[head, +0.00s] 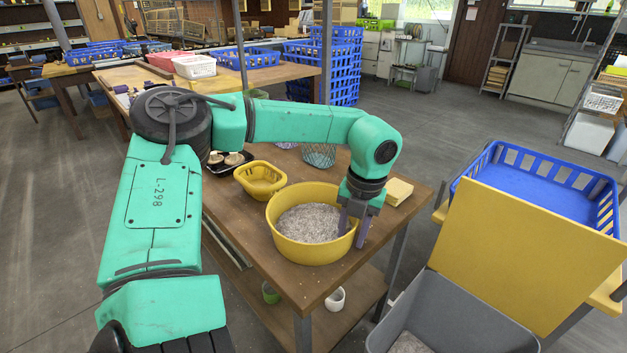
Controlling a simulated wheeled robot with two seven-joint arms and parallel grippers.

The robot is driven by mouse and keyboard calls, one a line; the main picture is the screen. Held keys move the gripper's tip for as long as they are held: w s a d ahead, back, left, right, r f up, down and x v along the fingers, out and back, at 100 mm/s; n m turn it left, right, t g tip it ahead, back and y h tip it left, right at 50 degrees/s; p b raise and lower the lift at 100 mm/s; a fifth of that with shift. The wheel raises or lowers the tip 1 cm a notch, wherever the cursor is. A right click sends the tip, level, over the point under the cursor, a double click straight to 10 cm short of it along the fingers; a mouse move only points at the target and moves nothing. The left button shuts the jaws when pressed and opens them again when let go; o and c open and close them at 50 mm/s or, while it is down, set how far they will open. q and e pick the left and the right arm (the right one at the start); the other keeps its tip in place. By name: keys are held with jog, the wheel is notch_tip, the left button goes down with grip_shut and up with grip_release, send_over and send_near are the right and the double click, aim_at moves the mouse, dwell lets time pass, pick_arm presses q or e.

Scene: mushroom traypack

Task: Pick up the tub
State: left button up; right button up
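A round yellow tub (312,253) filled with grey crumbly material (308,223) stands upright on the wooden table. My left gripper (352,238) points down at the tub's right rim. One finger is inside the tub over the grey material and the other is outside the wall. The fingers are apart, with a gap that looks wider than the thin rim, so the gripper appears open around it. My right gripper is not in view.
The wooden table (240,222) also holds a small yellow basket (261,190), a dark tray with mushrooms (232,158), a wire basket (318,155) and a pale yellow block (399,191). A grey bin with a raised yellow panel (530,255) and a blue crate (596,195) stand at right.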

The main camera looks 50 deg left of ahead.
pick_arm(q)
grip_shut()
dwell(1.4)
